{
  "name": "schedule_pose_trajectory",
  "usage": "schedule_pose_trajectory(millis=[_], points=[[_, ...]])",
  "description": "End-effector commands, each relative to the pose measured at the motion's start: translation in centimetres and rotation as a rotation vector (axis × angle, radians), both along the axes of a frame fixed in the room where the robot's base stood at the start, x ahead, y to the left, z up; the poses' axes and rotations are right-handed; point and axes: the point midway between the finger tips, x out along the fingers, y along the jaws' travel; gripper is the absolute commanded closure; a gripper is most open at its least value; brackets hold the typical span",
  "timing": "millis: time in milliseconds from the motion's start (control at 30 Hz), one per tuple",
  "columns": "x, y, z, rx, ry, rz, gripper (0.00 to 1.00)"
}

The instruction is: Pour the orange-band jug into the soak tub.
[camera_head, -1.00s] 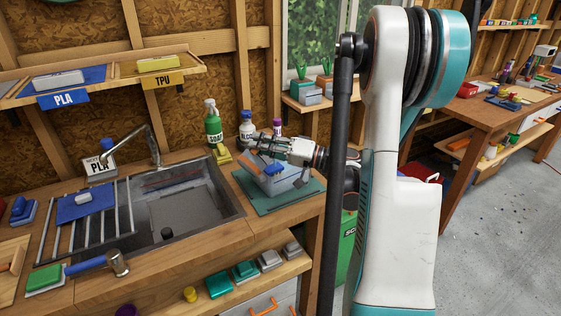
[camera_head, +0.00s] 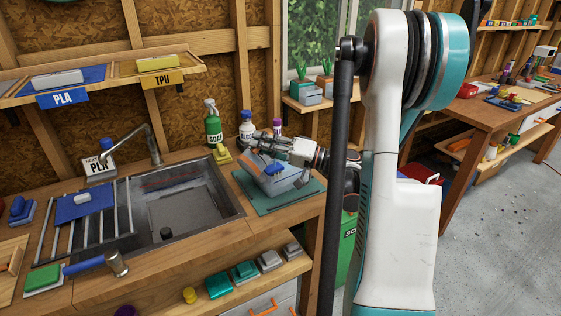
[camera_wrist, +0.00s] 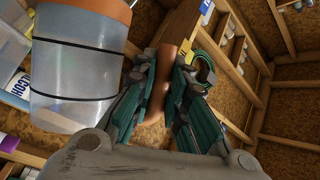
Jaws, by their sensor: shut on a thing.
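The orange-band jug (camera_wrist: 75,75) fills the left of the wrist view, a translucent vessel with an orange band at its top and dark lines around it. Its brown-orange handle (camera_wrist: 158,95) lies between the fingers of my gripper (camera_wrist: 166,75), which is shut on it. In the head view my gripper (camera_head: 265,140) is above a pale grey, tub-like shape (camera_head: 285,183) on a green mat. Blue and a little orange show there. I cannot clearly separate jug from soak tub, nor see any liquid flowing.
A sink (camera_head: 190,215) lies left of the mat (camera_head: 258,203). A green soap bottle (camera_head: 213,128), a yellow item (camera_head: 221,154) and a white bottle (camera_head: 246,130) stand behind. My arm blocks the right side.

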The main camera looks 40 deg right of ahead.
Motion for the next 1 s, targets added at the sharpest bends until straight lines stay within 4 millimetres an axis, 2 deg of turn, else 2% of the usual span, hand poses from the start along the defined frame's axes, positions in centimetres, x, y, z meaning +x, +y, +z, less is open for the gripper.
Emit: schedule_pose_trajectory(millis=[1000], points=[[0.02, -0.49, -0.05, 0.055, 0.001, 0.000, 1.00]])
